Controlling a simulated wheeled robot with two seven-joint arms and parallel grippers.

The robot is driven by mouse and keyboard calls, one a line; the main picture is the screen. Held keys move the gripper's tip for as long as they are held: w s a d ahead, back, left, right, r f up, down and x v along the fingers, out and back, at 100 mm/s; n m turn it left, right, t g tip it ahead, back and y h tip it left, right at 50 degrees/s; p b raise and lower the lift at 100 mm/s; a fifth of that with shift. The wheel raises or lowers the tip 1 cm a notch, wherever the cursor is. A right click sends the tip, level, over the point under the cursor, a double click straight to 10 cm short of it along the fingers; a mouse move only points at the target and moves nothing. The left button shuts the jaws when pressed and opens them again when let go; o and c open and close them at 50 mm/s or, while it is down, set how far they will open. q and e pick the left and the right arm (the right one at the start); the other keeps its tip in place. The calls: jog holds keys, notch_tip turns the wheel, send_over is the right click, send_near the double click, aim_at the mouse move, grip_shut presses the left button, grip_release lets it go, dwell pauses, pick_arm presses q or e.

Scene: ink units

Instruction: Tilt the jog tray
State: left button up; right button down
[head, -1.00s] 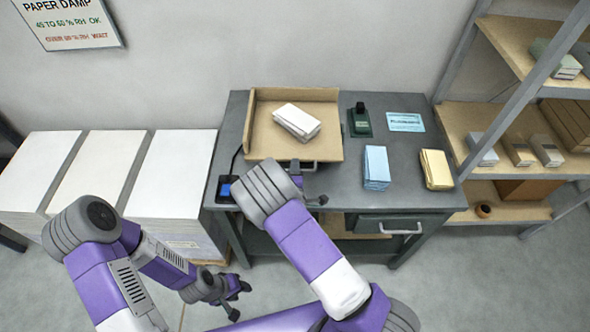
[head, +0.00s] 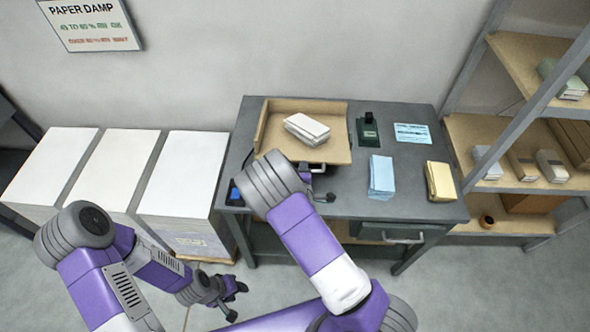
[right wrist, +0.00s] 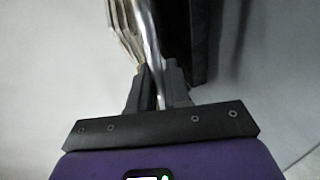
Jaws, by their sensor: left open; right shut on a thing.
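The tan jog tray (head: 339,150) is on the grey bench, with raised walls at its back and left. A white paper stack (head: 307,129) lies in it. The tray's front edge appears slightly raised, tilting the tray toward the back. My right gripper (head: 322,184) is at the front edge, partly hidden by my arm. In the right wrist view its fingers (right wrist: 158,88) are shut on a metal bar, apparently the tray's handle, with paper-like layered edges beside it. My left gripper (head: 228,291) is open and empty, low over the floor left of the bench.
On the bench (head: 347,192), right of the tray, are a dark green stamp-like device (head: 368,132), a blue card (head: 412,133), a blue stack (head: 381,175) and a yellow stack (head: 440,181). Tall white paper piles (head: 180,172) stand left. Shelves (head: 500,140) stand right.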

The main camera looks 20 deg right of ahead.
jog(key=shift+w+d+r, duration=0.1)
jog(key=shift+w+r, duration=0.1)
jog(key=shift+r, duration=0.5)
jog(key=c, duration=1.3)
grip_release()
jog(key=shift+o, duration=0.2)
jog(key=shift+s+a+r, duration=0.15)
jog(key=shift+s+a, duration=0.05)
jog(key=shift+s, duration=0.3)
jog(key=v, duration=0.6)
jog(key=shift+s, duration=0.2)
